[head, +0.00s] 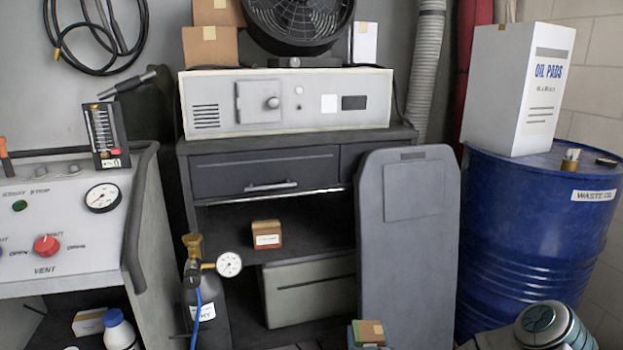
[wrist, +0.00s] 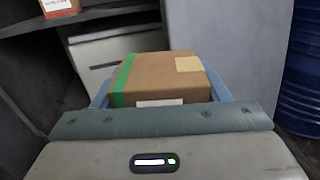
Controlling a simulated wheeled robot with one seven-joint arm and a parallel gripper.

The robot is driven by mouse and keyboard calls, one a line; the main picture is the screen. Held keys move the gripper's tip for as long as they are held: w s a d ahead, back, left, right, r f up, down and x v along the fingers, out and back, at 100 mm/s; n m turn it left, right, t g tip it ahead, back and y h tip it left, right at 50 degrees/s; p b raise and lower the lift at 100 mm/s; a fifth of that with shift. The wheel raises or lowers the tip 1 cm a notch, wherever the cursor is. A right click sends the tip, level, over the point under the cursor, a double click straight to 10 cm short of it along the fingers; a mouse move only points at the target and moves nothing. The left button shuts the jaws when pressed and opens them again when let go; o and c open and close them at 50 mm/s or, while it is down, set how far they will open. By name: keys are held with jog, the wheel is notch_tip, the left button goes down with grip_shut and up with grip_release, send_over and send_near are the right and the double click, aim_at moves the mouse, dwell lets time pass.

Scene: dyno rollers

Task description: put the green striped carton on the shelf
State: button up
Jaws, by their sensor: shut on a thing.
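The green striped carton (wrist: 165,80) is a brown box with a green stripe on its left side, a tan patch on top and a white label on the near side. My gripper (wrist: 158,92) is shut on it, with a pale blue finger on each side. In the head view the carton (head: 369,333) shows at the bottom edge, in front of the cabinet and lower than the shelf. The open shelf (head: 320,243) is under the drawers, and a small brown carton (head: 267,235) stands on its left part. The gripper's fingers are hardly visible in the head view.
A grey panel (head: 407,260) stands upright at the shelf's right side. A gas bottle with a gauge (head: 229,264) stands at its left front. A grey case (head: 310,290) sits below the shelf. The shelf right of the small carton is clear. A blue drum (head: 520,240) is at right.

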jog(key=shift+s+d+f+p, duration=0.1)
jog(key=shift+d+f+p, duration=0.05)
jog(key=shift+d+p, duration=0.3)
notch_tip(320, 180, up, 31)
jog(key=p, duration=3.1)
jog(key=s, duration=0.1)
jog(key=s+r, duration=0.1)
jog(key=s, duration=0.1)
jog(key=s+r, duration=0.1)
jog(key=shift+s+a, duration=0.1)
jog(key=shift+s, duration=0.2)
jog(key=shift+a, duration=0.1)
